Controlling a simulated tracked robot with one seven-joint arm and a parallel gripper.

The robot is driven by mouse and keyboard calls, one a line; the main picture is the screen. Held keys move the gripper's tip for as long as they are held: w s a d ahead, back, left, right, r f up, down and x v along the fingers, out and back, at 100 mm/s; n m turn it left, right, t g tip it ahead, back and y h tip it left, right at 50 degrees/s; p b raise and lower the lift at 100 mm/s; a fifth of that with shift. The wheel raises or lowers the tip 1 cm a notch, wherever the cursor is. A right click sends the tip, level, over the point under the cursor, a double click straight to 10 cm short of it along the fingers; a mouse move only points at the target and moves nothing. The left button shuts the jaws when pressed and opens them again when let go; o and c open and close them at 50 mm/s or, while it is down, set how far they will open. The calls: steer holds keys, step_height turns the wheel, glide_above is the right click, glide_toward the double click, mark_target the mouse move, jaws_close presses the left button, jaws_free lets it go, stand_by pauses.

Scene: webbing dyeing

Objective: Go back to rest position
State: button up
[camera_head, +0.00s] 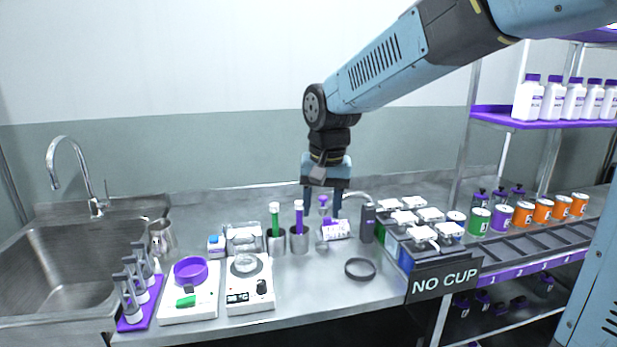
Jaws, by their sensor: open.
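My gripper (322,210) hangs from my blue arm, pointing down over the back middle of the steel counter (330,285). Its two fingers are apart. A small purple-topped item (323,201) shows between and behind the fingers; I cannot tell whether they touch it. A white bottle with a purple label (336,230) lies on its side just below the fingers. Left of the gripper stand two metal cups, one with a green-handled tool (275,217) and one with a purple-handled tool (299,215).
A sink (70,270) is at far left.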

steer(key=s+d+r+t, duration=0.1)
steer(key=s+d+t, duration=0.1)
steer(key=s+d, duration=0.6)
steer(key=s+d+r+t, duration=0.2)
steer(key=s+d, duration=0.6)
steer(key=d, duration=0.5)
steer(key=shift+s+d+h, duration=0.15)
steer(key=shift+s+h, duration=0.25)
